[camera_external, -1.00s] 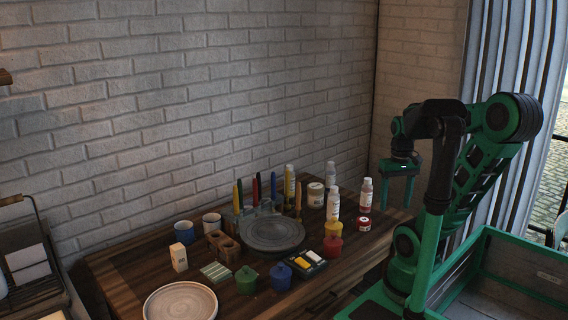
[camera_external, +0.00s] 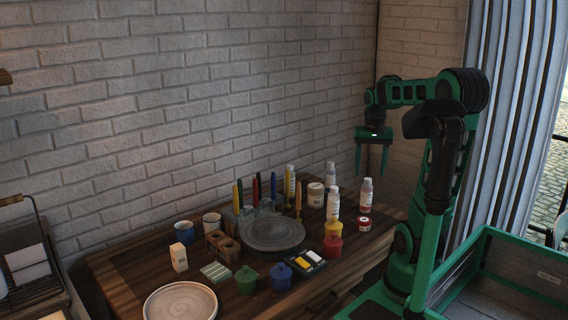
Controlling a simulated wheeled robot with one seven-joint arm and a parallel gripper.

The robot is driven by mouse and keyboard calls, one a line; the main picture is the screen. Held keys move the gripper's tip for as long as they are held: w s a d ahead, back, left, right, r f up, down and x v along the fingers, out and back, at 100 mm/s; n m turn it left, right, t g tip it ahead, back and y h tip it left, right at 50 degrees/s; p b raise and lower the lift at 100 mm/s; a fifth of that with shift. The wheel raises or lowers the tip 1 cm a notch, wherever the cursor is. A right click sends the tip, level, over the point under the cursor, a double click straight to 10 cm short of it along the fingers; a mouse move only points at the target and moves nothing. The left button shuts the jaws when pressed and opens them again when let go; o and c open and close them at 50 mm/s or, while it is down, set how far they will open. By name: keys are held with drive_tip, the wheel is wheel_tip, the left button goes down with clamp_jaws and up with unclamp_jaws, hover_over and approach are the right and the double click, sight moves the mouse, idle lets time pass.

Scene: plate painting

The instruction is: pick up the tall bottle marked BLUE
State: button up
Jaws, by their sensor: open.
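Several tall white bottles stand upright on the wooden table. The one at the back right (camera_external: 330,175) has a pale bluish label and seems to be the BLUE bottle, but its print is too small to read. Part of its lower body is hidden by a nearer bottle. My gripper (camera_external: 371,170) is open and empty, its fingers pointing down. In the picture it is to the right of that bottle, above the red-labelled bottle (camera_external: 365,196), and touches nothing.
A yellow-labelled bottle (camera_external: 290,180) stands to the left and another white bottle (camera_external: 333,203) in front. A brick wall (camera_external: 200,100) rises behind.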

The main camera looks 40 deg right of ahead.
drive_tip(key=w+d+f+m+t+y, duration=0.15)
drive_tip(key=w+f, duration=0.25)
drive_tip(key=w, duration=0.4)
drive_tip(key=w+d+f+m+t+y, duration=0.1)
drive_tip(key=w+d+f+m, duration=0.15)
drive_tip(key=w, duration=0.45)
drive_tip(key=r+m+t+y, duration=0.2)
drive_tip(key=m+t+y, duration=0.5)
drive_tip(key=m, duration=0.4)
hover_over(330, 178)
drive_tip(key=s+a, duration=0.3)
drive_tip(key=s+d+r+m+t, duration=0.2)
drive_tip(key=d+r+m+t, duration=0.35)
drive_tip(key=d, duration=0.35)
drive_tip(key=shift+n, duration=0.25)
drive_tip(key=f, duration=2.2)
drive_tip(key=shift+w+a+f, duration=0.1)
drive_tip(key=shift+w+a, duration=0.15)
drive_tip(key=shift+w, duration=0.1)
drive_tip(key=shift+w+a+f, duration=0.1)
drive_tip(key=shift+w, duration=0.05)
drive_tip(key=x, duration=1)
drive_tip(key=shift+w+a+r, duration=0.15)
drive_tip(key=shift+w+r, duration=0.05)
drive_tip(key=shift+r, duration=0.05)
drive_tip(key=c, duration=1.4)
